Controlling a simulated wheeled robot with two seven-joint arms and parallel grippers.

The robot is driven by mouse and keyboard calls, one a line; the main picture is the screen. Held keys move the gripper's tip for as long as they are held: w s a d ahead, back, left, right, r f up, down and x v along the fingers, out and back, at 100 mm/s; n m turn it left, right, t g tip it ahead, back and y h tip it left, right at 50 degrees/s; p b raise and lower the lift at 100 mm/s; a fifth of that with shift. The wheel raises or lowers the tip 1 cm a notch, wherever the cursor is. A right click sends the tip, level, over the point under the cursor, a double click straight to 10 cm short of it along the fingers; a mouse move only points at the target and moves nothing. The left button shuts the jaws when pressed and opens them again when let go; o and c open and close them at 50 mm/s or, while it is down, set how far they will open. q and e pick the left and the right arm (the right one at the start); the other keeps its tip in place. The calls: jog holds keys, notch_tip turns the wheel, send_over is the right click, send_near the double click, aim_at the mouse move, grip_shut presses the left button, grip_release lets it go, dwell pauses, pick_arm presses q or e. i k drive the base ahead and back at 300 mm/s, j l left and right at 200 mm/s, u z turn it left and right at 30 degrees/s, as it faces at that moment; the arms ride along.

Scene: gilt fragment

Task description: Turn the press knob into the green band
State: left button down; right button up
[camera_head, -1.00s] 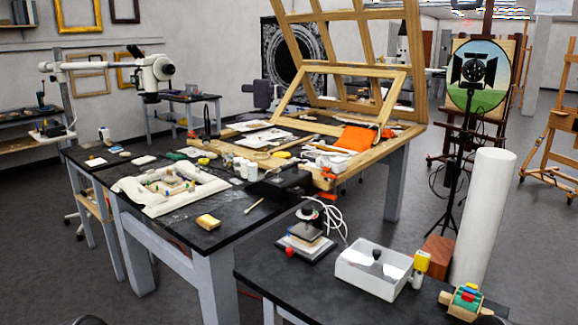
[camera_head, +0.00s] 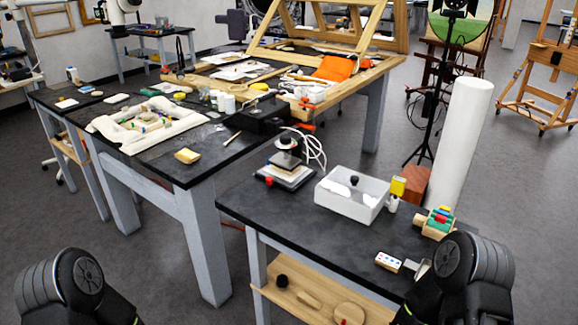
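The small press (camera_head: 287,165) stands on the dark side table in the middle of the view. It has a black knob (camera_head: 287,142) on top, a pale body and a dark base plate. A small red knob (camera_head: 268,181) sits at the base's front left. I cannot make out a green band on the press at this size. Black links of my two arms show at the bottom left and bottom right corners. Both grippers are out of the picture, and nothing of mine touches the press.
A white box (camera_head: 350,194) stands right of the press, with a yellow-topped bottle (camera_head: 397,190) beside it. A coloured roller block (camera_head: 437,221) and a small dotted block (camera_head: 388,262) lie further right. White cable loops behind the press. The side table's front left is clear.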

aim_at(284, 139)
jog(key=j+z, duration=0.1)
jog(key=z, duration=0.35)
jog(key=j+z, duration=0.15)
jog(key=z, duration=0.3)
jog(key=j+z, duration=0.2)
jog(key=j, duration=0.25)
jog(key=k+j+z, duration=0.1)
jog(key=j+z, duration=0.15)
jog(key=j, duration=0.2)
jog(key=k+j+z, duration=0.2)
jog(key=j, duration=0.25)
jog(key=j+z, duration=0.25)
jog(key=j, duration=0.2)
jog(key=k+j, duration=0.15)
jog(key=j, duration=0.2)
jog(key=k+j, duration=0.15)
jog(key=j, duration=0.2)
jog(key=k+j, duration=0.15)
jog(key=j, duration=0.2)
